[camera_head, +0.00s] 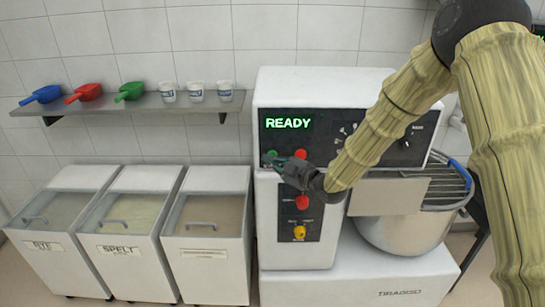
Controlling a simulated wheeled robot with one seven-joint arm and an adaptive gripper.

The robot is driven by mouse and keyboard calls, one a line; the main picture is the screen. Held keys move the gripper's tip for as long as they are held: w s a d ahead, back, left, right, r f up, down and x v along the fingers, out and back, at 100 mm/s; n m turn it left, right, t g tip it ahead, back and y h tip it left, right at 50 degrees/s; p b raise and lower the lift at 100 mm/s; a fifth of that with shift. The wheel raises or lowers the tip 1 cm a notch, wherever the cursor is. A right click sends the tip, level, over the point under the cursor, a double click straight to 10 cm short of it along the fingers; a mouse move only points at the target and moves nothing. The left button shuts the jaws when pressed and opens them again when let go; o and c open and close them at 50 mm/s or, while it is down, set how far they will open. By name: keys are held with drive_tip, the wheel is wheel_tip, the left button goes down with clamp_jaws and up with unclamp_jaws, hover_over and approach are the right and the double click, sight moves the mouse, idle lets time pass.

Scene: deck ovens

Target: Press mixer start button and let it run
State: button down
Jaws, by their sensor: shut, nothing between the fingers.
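The white mixer (315,88) stands against the tiled wall. Its dark panel has a display (288,122) reading READY in green. A green button (272,153) shows at the panel's lower left, partly covered by my gripper. A red button (300,153) is to its right. My gripper (269,160) is shut and empty, its tip at the green button. I cannot tell whether it touches it. Lower on the front are another red button (302,202) and a yellow knob (299,232). My arm hides part of the panel's right side.
The metal bowl (400,233) and its wire guard (452,185) are at the right under my arm. Several lidded bins, labelled RYE (42,245) and SPELT (118,250) among them, stand left. A wall shelf (135,104) holds three scoops and three cups.

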drive_tip(key=shift+w, duration=0.15)
idle(0.5)
drive_tip(key=shift+w+b, duration=0.25)
drive_tip(key=shift+b, duration=0.05)
drive_tip(key=shift+w, duration=0.45)
idle(0.8)
drive_tip(key=shift+s, duration=0.15)
idle(0.3)
drive_tip(key=shift+s+b, duration=0.45)
drive_tip(key=shift+s, duration=0.3)
drive_tip(key=shift+s, duration=0.1)
drive_tip(key=shift+s+b, duration=0.5)
drive_tip(key=shift+s, duration=1.9)
